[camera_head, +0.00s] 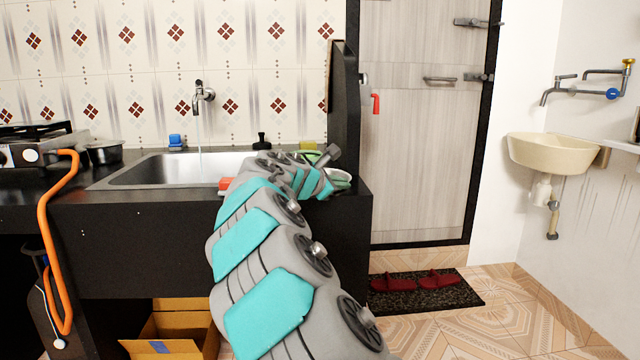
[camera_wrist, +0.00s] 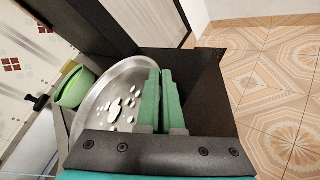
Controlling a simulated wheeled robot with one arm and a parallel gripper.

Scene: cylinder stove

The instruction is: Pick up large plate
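The large plate (camera_wrist: 112,88) is round, metallic and grey, with several white spots on its face. In the wrist view it fills the middle left, its right rim running behind my fingers. My gripper (camera_wrist: 160,98) has its two green fingers close together at that rim, the left one over the plate's face and the right one outside it. The fingers look shut on the rim, though the contact itself is hidden. In the head view my gripper (camera_head: 326,162) is at the counter's right end, and my arm hides much of that spot.
A green bowl (camera_wrist: 75,86) stands just left of the plate. The sink (camera_head: 165,169) lies left of my arm, with its tap (camera_head: 202,95) running. A dark upright panel (camera_head: 342,110) rises behind the gripper. The stove (camera_head: 40,145) is far left. Open floor (camera_head: 450,325) lies to the right.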

